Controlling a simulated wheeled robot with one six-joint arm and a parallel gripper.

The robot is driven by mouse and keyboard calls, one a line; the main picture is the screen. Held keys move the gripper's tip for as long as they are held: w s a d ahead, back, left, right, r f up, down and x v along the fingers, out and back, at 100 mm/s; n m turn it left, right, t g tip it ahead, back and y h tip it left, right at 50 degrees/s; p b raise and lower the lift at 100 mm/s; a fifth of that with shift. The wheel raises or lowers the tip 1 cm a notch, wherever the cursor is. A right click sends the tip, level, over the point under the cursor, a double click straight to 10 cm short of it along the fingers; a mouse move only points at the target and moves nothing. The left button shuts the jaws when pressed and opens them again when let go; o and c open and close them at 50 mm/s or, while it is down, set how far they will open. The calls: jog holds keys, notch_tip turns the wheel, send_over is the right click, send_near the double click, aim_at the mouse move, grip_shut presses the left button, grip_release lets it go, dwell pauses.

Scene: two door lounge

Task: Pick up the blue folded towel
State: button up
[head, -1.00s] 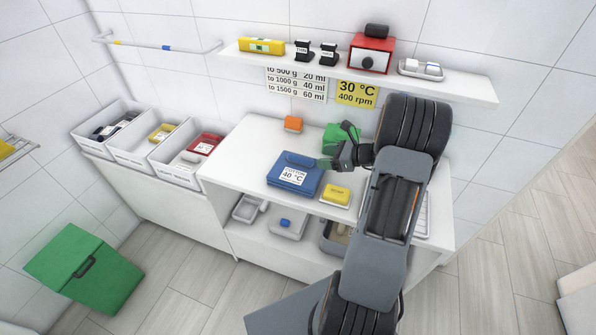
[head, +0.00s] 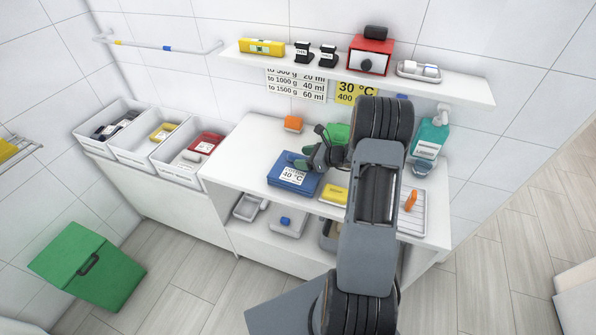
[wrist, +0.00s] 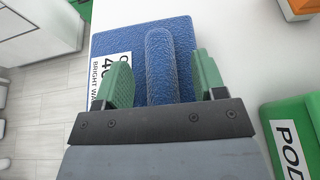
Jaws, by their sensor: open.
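The blue folded towel (head: 291,176) lies on the white counter in the head view, with a white label reading 40 °C on its front. In the wrist view the towel (wrist: 180,35) fills the middle, with a raised rounded ridge (wrist: 159,60) along its top. My gripper (head: 304,159) is over the towel's right back part. In the wrist view its two green fingers (wrist: 157,82) are open, one on each side of the ridge. I cannot tell whether they touch the towel. My gripper hides part of the towel's back right corner in the head view.
A yellow packet (head: 334,193) lies close right of the towel. A green box (head: 337,133) and an orange block (head: 293,124) are behind it. A teal bottle (head: 431,138) and a tray (head: 413,222) stand at the right. A shelf (head: 455,88) overhangs the back.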

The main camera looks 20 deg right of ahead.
grip_shut()
dwell(0.5)
dwell(0.3)
